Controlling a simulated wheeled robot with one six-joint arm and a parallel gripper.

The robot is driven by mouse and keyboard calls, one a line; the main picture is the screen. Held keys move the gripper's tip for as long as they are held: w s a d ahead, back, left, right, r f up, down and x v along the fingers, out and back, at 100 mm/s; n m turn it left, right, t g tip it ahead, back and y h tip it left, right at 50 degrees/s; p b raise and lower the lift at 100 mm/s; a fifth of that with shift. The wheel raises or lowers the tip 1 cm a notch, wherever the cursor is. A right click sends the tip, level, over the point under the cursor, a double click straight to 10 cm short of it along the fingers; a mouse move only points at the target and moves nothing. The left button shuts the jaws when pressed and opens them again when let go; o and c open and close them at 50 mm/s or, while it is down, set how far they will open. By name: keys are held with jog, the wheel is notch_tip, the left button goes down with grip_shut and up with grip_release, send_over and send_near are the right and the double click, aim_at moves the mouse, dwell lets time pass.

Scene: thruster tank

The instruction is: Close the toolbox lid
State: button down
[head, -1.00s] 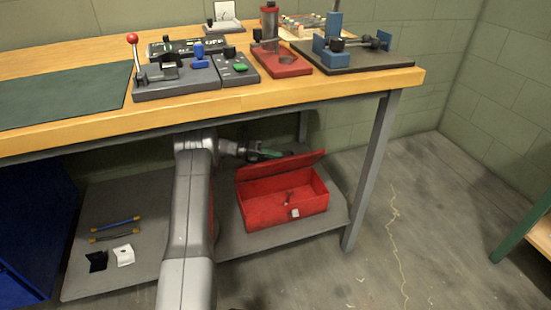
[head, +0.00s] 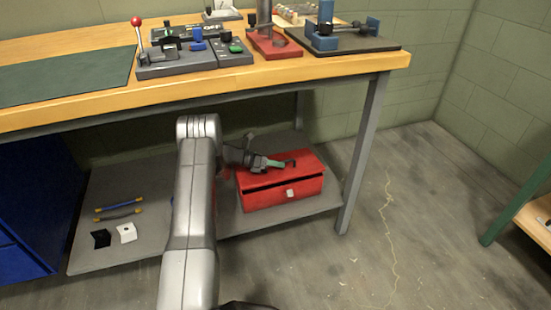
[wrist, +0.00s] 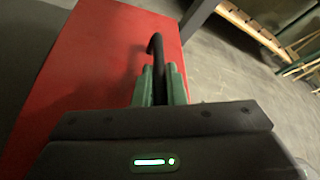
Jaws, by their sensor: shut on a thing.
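The red toolbox (head: 262,198) stands on the lower shelf under the workbench. Its lid (head: 305,168) lies over the box, almost down, with a thin dark gap along the front edge. A pale latch (head: 290,193) shows on the front. My gripper (head: 279,163) is above the lid, its green fingertips at the black lid handle (head: 291,162). In the wrist view my gripper (wrist: 160,88) is shut on the curved black handle (wrist: 155,47), with the red lid (wrist: 88,75) beneath. The inside of the box is hidden.
The workbench top (head: 290,75) overhangs the shelf (head: 150,240), and a grey bench leg (head: 361,155) stands right of the toolbox. Small tools and black and white pieces lie on the shelf at left. A blue cabinet (head: 30,200) stands at far left. Floor at right is clear.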

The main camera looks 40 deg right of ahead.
jog(key=shift+s+a+f+m, duration=0.1)
jog(key=shift+s+f+m, duration=0.25)
jog(key=shift+f, duration=0.35)
jog(key=c, duration=1.5)
grip_release()
jog(key=shift+w+a, duration=0.1)
